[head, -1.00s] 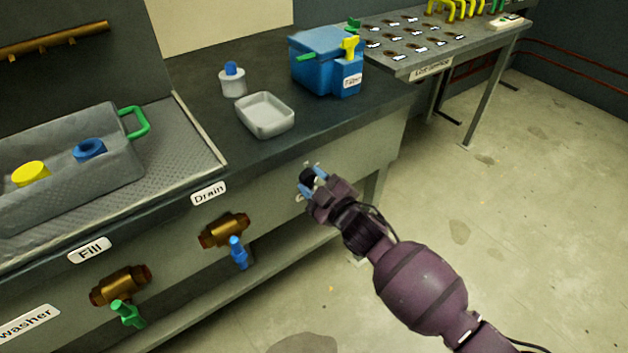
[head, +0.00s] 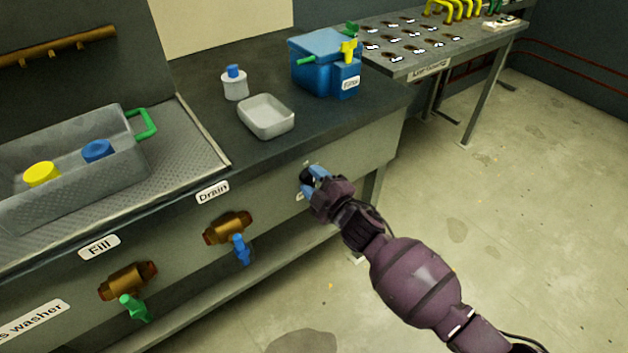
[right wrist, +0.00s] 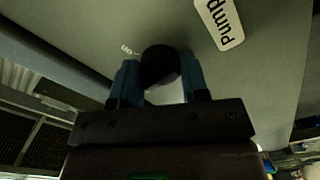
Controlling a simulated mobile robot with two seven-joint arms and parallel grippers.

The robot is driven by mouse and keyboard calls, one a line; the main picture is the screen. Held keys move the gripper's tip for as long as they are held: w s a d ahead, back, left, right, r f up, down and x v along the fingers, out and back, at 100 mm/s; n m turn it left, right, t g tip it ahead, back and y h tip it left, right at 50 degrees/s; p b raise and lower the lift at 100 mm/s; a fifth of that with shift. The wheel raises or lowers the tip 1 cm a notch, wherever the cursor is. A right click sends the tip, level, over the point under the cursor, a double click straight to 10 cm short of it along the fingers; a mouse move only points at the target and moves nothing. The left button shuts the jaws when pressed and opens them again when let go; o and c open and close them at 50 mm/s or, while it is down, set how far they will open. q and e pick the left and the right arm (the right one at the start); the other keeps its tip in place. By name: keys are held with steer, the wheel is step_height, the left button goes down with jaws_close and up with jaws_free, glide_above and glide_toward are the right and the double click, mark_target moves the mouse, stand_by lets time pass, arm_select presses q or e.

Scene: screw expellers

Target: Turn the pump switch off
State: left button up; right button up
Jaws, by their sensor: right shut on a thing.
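The pump switch is a black rotary knob (head: 306,176) on the front panel of the counter, right of the drain valve. In the right wrist view the knob (right wrist: 160,66) sits between the two blue fingertips, with a white "on" mark beside it and a "Pump" label (right wrist: 220,22) near it. My right gripper (head: 312,178) is at the panel, shut on the knob; it also shows in the right wrist view (right wrist: 158,84). The knob's exact turn angle is hard to tell because the fingers hide part of it. My left gripper is out of view.
Left of the switch are the drain valve (head: 228,228) with its blue handle and the fill valve (head: 130,280) with its green handle. A grey tray (head: 268,118), a bottle (head: 235,84) and the blue filter box (head: 325,70) stand on the counter. Floor to the right is clear.

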steer(key=o, duration=0.9)
steer(key=shift+s+d, duration=0.1)
steer(key=p+v, duration=0.2)
steer(key=v, duration=0.8)
steer(key=shift+s+d, duration=0.15)
steer(key=shift+s, duration=0.1)
